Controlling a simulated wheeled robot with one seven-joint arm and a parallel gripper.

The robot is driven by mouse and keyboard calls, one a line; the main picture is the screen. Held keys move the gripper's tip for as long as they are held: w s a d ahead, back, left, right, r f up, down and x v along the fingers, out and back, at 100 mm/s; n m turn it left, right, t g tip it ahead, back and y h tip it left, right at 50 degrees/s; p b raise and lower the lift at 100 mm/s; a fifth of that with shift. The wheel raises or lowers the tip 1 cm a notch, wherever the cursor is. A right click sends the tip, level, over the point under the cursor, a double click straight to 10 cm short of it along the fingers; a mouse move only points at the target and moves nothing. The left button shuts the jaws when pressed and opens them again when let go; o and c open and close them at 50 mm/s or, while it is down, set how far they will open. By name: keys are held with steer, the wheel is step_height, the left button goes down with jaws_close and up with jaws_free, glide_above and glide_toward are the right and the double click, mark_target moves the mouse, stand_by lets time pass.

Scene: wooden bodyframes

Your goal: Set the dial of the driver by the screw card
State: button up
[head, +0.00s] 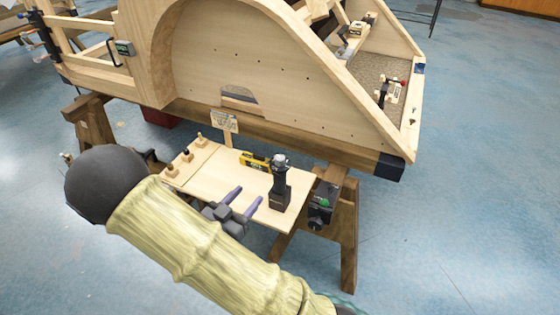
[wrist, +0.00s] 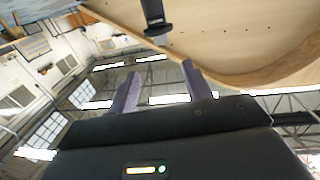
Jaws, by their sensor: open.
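The black driver (head: 281,186) stands upright on its base near the right end of a light wooden board (head: 205,172). Its top part is grey. It also appears in the wrist view (wrist: 154,18), upside down in the picture beyond the fingers. The dial's setting is too small to read. The screw card (head: 224,122) stands on a small post at the board's back edge; its marks are not legible. My gripper (head: 246,197) is open and empty, its two purple fingers pointing towards the driver, short of it and apart from it. The fingers also show in the wrist view (wrist: 160,84).
A yellow level-like tool (head: 256,161) lies behind the driver. A large wooden bodyframe (head: 215,60) rises behind on trestles. A black device with a green spot (head: 321,207) is on the right trestle.

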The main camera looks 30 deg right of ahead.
mark_target(275, 160)
steer(key=shift+d, duration=0.1)
steer(key=x, duration=1.7)
steer(key=shift+w+d+b, duration=0.1)
steer(key=shift+w+b, duration=0.15)
steer(key=shift+b, duration=0.15)
steer(key=c, duration=1)
steer(key=shift+o, duration=0.2)
steer(key=shift+r+m+g+p, duration=0.15)
steer(key=shift+m+g+p, duration=0.15)
steer(key=shift+g, duration=0.1)
steer(key=m+g+h+p, duration=0.2)
steer(key=m+g, duration=0.2)
steer(key=g, duration=0.1)
steer(key=shift+g, duration=0.4)
steer(key=shift+m+g, duration=1.1)
steer(key=shift+g, duration=0.65)
steer(key=shift+m+g, duration=1.1)
steer(key=shift+g, duration=0.65)
